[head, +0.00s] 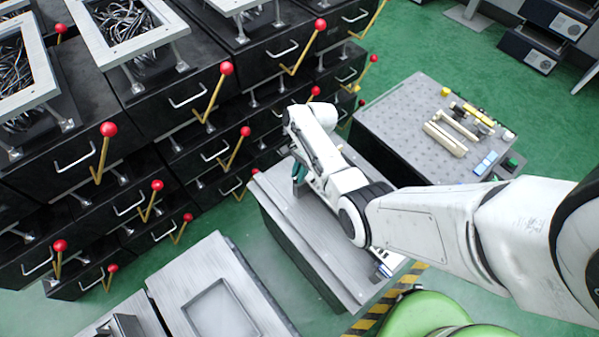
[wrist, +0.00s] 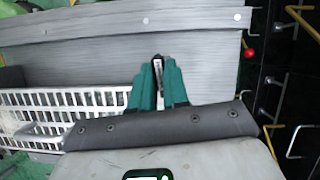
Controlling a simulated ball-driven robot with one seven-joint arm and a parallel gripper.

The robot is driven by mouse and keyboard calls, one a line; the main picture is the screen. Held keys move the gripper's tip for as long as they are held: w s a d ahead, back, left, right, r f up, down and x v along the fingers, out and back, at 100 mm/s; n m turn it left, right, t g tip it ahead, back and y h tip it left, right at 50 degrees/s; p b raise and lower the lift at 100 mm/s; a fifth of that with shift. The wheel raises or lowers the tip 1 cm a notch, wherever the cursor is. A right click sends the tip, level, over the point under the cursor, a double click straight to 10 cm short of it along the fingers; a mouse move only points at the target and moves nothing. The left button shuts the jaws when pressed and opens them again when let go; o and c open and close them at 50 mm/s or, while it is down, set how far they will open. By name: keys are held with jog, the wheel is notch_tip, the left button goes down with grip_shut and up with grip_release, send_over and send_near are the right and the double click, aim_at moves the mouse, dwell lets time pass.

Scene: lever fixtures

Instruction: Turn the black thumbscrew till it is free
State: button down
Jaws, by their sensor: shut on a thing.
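My gripper (wrist: 158,72) has teal fingers, which also show in the head view (head: 299,172) low over a grey metal bench top (head: 283,203). The fingers are closed on a small dark thing with a pale strip, which I take to be the black thumbscrew (wrist: 158,58). Only its tip shows between the fingertips; the rest is hidden by the fingers. In the head view my arm and gripper hide it. I cannot tell how far it is turned.
A white slotted rack (wrist: 60,108) is left of the fingers in the wrist view. Black cabinets with red-knobbed yellow levers (head: 226,69) stand at the left. A perforated table (head: 400,110) with several small parts is behind. Green floor (head: 440,50) is clear beyond.

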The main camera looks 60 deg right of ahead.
jog(key=n, duration=0.2)
jog(key=n+g, duration=0.1)
jog(key=n, duration=0.1)
jog(key=shift+w+g+b, duration=0.2)
jog(key=shift+g+b, duration=0.1)
jog(key=shift+b, duration=0.1)
jog(key=n+g, duration=0.1)
jog(key=n, duration=0.3)
jog(key=shift+h+b, duration=0.3)
jog(key=shift+b, duration=0.05)
jog(key=n, duration=0.2)
jog(key=n+g+h, duration=0.1)
jog(key=n, duration=0.1)
jog(key=shift+w+a+n+g, duration=0.1)
jog(key=shift+w+n+g, duration=0.05)
jog(key=shift+n+g, duration=0.15)
jog(key=shift+n+g+h, duration=0.3)
jog(key=shift+n+h, duration=0.5)
jog(key=shift+n, duration=1.1)
jog(key=c, duration=1.1)
grip_release()
jog(key=shift+a, duration=0.1)
